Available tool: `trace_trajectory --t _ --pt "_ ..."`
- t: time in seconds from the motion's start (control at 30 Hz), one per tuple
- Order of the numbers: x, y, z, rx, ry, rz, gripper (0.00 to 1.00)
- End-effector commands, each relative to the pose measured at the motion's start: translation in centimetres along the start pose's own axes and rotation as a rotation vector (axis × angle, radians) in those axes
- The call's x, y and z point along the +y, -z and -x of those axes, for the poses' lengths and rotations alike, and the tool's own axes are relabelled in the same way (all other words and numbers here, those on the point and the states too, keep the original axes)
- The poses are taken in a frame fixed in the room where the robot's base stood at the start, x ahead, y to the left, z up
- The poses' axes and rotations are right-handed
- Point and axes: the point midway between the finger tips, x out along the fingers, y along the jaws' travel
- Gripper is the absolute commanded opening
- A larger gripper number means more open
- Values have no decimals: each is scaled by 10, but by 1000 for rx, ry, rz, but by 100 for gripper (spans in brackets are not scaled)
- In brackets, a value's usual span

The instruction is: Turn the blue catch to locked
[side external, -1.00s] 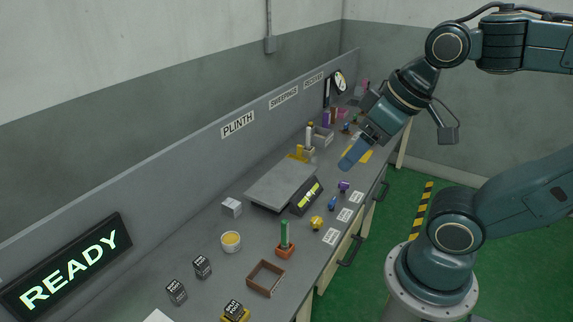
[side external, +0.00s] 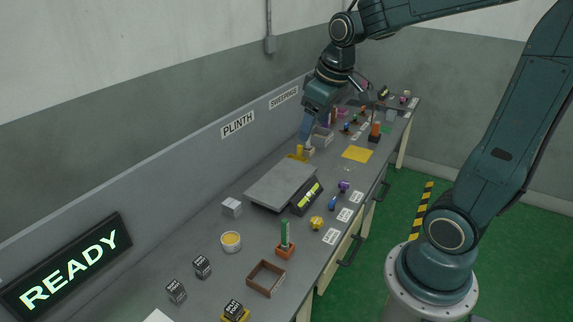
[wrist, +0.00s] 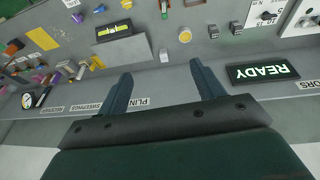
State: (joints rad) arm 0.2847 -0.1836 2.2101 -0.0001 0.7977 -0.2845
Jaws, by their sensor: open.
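A small blue piece (side external: 332,203), which looks like the blue catch, lies near the front edge of the bench between a yellow piece (side external: 316,223) and a purple piece (side external: 344,187). It also shows at the top of the wrist view (wrist: 99,9). Its exact setting is too small to tell. My gripper (side external: 305,138) is over the back of the bench, beyond the grey slab and well away from the blue piece. In the wrist view my gripper (wrist: 161,72) has its two fingers wide apart with nothing between them.
A raised grey slab (side external: 280,184) and a dark block with a yellow-green strip (side external: 308,195) stand mid-bench. A green post (side external: 284,235) stands in an orange base nearby. A back panel (side external: 200,165) with labels runs behind. A lit READY sign (side external: 68,268) is at left.

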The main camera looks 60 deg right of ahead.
Motion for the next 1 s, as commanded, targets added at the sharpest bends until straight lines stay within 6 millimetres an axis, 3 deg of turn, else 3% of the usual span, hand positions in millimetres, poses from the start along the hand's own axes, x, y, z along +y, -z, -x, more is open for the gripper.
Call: trace_trajectory --t 0.2,0.5,0.77,1.0 --pt "38 20 -38 -60 -6 0 67" --pt "94 32 -96 -133 -1 1 67" --pt "143 26 -155 -191 15 2 67" --pt "187 6 -213 -241 39 0 67"
